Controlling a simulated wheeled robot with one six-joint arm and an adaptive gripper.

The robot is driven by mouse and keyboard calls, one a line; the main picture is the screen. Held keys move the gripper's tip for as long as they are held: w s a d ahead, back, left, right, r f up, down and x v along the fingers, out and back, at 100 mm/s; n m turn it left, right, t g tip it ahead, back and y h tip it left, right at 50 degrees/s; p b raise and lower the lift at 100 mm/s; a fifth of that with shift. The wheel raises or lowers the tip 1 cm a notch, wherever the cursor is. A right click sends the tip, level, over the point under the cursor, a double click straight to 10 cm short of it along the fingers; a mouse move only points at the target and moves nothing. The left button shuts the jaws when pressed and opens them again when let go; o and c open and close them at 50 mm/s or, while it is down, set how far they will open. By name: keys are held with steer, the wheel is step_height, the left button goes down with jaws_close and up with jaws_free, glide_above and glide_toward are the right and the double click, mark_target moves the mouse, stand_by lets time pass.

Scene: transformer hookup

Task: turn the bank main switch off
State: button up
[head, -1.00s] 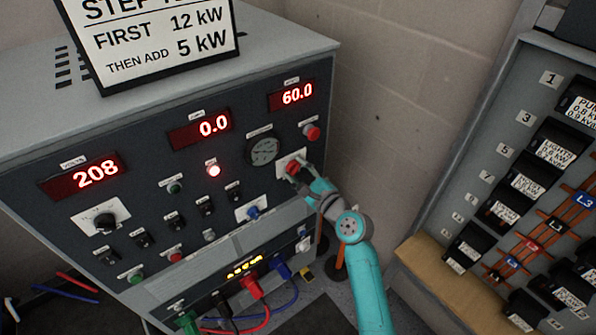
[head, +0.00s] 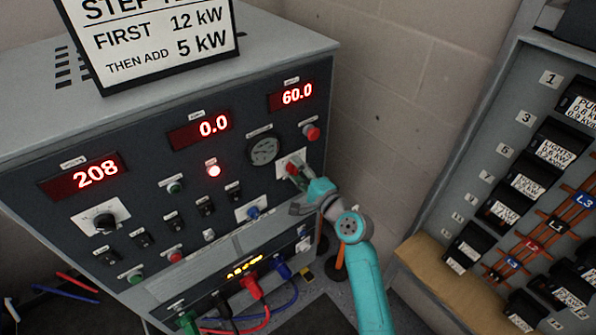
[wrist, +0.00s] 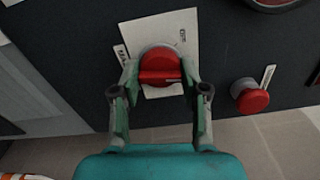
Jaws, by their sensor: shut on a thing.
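The bank main switch, a red rotary knob (wrist: 160,66) on a white plate (wrist: 185,28), sits on the dark front panel of the load bank (head: 135,205). In the head view the red knob (head: 290,168) is mostly hidden by my gripper (head: 299,174). In the wrist view my gripper (wrist: 160,80) has one finger on each side of the knob and is shut on it. The knob's raised bar lies about level across the wrist picture. The plate's markings are too small to read.
A red mushroom button (head: 311,132) sticks out near the knob. The displays read 208 (head: 96,172), 0.0 (head: 213,128) and 60.0 (head: 297,92). A red lamp (head: 213,171) is lit. Cables hang below; a breaker panel (head: 520,150) stands at the right.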

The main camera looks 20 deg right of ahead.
steer(key=n, duration=0.5)
steer(key=shift+n, duration=0.3)
steer(key=n, duration=0.5)
stand_by(0.4)
steer(key=o, duration=1.2)
steer(key=shift+c, duration=0.2)
steer(key=shift+s, duration=0.1)
steer(key=v, duration=1.2)
